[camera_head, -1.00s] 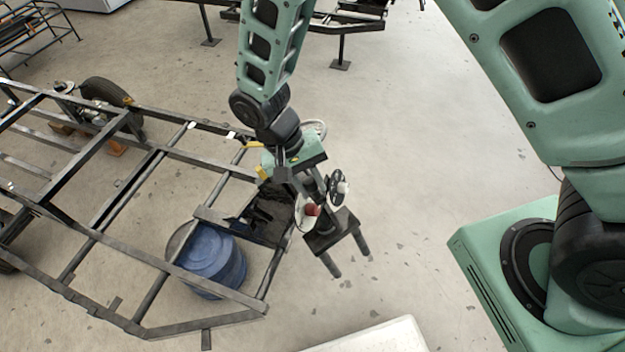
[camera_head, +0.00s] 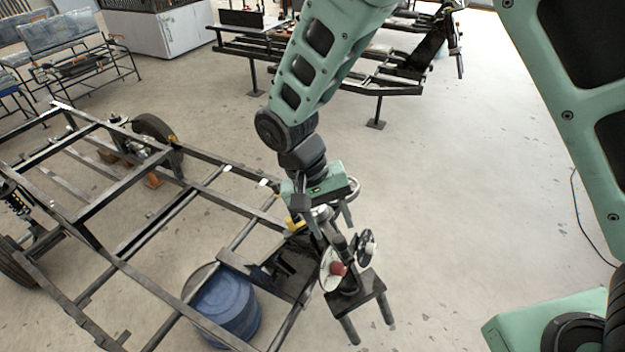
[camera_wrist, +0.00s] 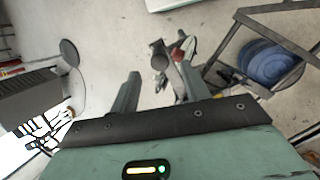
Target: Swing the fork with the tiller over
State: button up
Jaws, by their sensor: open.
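The fork (camera_head: 357,300), a dark plate with two stubby prongs pointing down and right, stands at the front right corner of the frame in the head view. Above it are pale discs and a red knob (camera_head: 338,268). I cannot clearly tell which part is the tiller. My gripper (camera_head: 323,213) is over this assembly, fingers pointing down, apart and holding nothing that I can see. In the wrist view the gripper's fingers (camera_wrist: 157,88) are wide apart. The assembly's dark end (camera_wrist: 158,50) and the red knob (camera_wrist: 178,54) show beyond them; contact is unclear.
The black chassis frame (camera_head: 122,268) fills the left, with a blue drum (camera_head: 225,305) within its front corner. A wheel (camera_head: 155,135) is on its far side. Another frame (camera_head: 375,85) stands at the back. Floor right of the fork is clear.

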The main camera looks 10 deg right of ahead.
jog(key=b+v, duration=0.1)
jog(key=v, duration=1)
jog(key=shift+a+r+b, duration=0.15)
jog(key=shift+r+b, duration=0.25)
jog(key=s+d+n+t+y, duration=0.1)
jog(key=s+d+n, duration=0.3)
jog(key=s, duration=0.5)
jog(key=s+d+n+t+y, duration=0.1)
jog(key=s+d+n+y, duration=0.2)
jog(key=s, duration=0.6)
jog(key=shift+s+d+n+t, duration=0.15)
jog(key=shift+d+n+t, duration=0.3)
jog(key=shift+d, duration=0.3)
jog(key=shift+r, duration=0.1)
